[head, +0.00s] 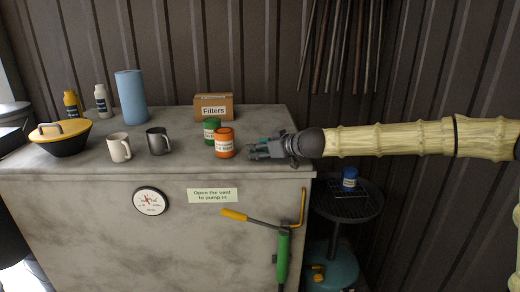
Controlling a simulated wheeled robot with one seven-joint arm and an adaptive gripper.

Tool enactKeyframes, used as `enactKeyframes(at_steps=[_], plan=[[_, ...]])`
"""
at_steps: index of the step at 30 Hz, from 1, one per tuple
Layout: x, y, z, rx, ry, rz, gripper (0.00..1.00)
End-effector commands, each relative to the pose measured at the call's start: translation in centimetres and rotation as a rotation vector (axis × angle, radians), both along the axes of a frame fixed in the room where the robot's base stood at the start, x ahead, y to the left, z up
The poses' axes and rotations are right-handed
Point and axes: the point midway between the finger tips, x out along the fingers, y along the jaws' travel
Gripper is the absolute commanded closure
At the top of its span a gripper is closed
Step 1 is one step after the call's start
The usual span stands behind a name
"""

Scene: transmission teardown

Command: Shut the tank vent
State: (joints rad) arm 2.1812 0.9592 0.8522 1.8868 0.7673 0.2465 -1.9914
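The grey box-shaped tank (100,215) has a round gauge (151,201) and a label (212,195) on its front reading "Open the vent to pump in". My gripper (253,151) reaches in from the right, low over the tank top near its right front edge. A small teal part (267,142) shows at and behind the fingers; I cannot tell whether it is the vent or how it is set. The finger gap is too small to read. A yellow-tipped lever (246,217) and a green-handled yellow crank (283,250) are on the tank's right front.
An orange can (224,143) and green can (211,128) stand just left of my gripper, before a Filters box (213,106). Mugs (118,147), bottles, a blue roll (131,97) and a yellow-lidded bowl (62,138) stand left. A stand holds a blue can (349,179) at right.

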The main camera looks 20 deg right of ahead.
Motion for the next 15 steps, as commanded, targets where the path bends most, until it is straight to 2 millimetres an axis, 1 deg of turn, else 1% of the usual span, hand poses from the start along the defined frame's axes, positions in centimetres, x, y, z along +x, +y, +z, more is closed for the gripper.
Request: enactKeyframes(at_steps=[1, 4, 5, 15], plan=[[-0.01, 0.00, 0.00, 0.000, 0.000, 0.000, 0.69], [0.00, -0.01, 0.00, 0.000, 0.000, 0.000, 0.87], [0.00, -0.01, 0.00, 0.000, 0.000, 0.000, 0.89], [-0.05, 0.06, -0.14, -0.001, -0.001, -0.027, 0.89]])
